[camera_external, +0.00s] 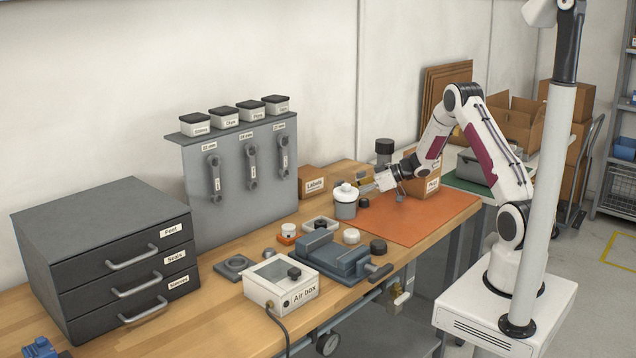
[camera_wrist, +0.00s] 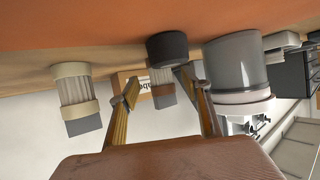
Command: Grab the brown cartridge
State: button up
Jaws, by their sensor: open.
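The wrist view is upside down, with the orange mat (camera_wrist: 100,22) at the top. A cartridge with a pleated grey body and a brown band (camera_wrist: 163,91) shows between my fingers, partly hidden by a dark round piece; I cannot tell whether that piece belongs to it. My gripper (camera_wrist: 158,92) is open, its fingers on either side of this cartridge in the picture; it seems to lie beyond the tips, with no contact visible. A second cartridge, with cream bands (camera_wrist: 75,92), stands to the left. In the external view my gripper (camera_external: 368,187) is low over the mat's back edge; the brown cartridge cannot be made out there.
A grey jar with a white lid (camera_external: 345,204) stands beside my gripper; it is close on the right in the wrist view (camera_wrist: 238,65). A labelled box (camera_external: 312,180) is behind. A vise (camera_external: 330,255) and an Air box (camera_external: 281,282) stand further left. The mat's front is clear.

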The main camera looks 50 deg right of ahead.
jog(key=shift+x, duration=1.75)
jog(key=shift+r, duration=0.15)
jog(key=c, duration=1.2)
